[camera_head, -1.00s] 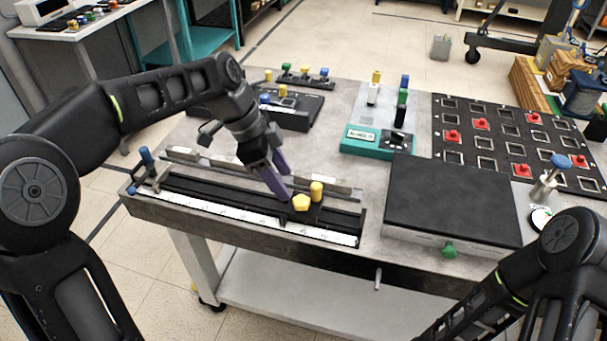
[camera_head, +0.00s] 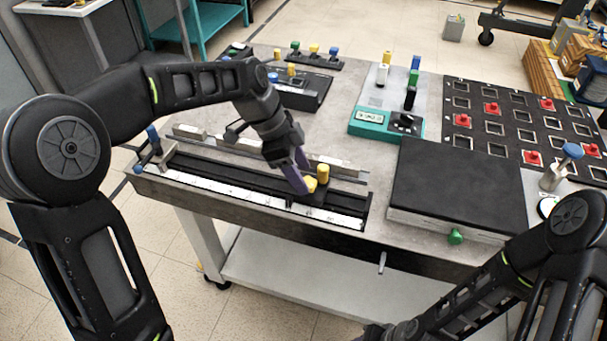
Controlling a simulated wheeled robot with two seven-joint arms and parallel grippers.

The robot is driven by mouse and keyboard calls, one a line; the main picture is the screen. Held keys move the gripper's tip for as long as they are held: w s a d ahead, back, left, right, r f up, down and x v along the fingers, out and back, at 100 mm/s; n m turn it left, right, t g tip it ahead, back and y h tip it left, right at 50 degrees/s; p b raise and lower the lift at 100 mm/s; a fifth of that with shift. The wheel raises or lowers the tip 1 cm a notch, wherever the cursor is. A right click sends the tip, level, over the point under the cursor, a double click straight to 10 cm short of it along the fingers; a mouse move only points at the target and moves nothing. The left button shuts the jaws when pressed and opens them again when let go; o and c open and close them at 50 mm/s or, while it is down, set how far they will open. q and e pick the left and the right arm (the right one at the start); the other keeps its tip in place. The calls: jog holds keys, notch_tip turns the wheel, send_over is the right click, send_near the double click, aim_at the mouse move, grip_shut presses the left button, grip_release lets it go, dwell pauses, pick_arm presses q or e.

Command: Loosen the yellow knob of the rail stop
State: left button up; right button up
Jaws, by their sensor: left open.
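The rail stop (camera_head: 313,197) is a dark block on the black rail, near the rail's right end. Its low yellow knob (camera_head: 312,184) is partly hidden by my left gripper's purple finger. A taller yellow cylinder (camera_head: 323,172) stands just right of and behind the knob. My left gripper (camera_head: 303,188) points down with its fingertips at the left side of the knob. It is open; I cannot tell whether a finger touches the knob. A dark end of my right arm (camera_head: 375,332) shows at the bottom edge, its jaws not readable.
A white scale strip (camera_head: 240,197) runs along the rail's front. A black-topped box (camera_head: 455,190) with a green knob (camera_head: 455,236) is to the right. A teal device (camera_head: 375,124) and a red-buttoned panel (camera_head: 475,132) lie behind.

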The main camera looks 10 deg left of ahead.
pick_arm(q)
jog(key=shift+x, duration=0.85)
jog(key=shift+c, duration=0.5)
grip_shut()
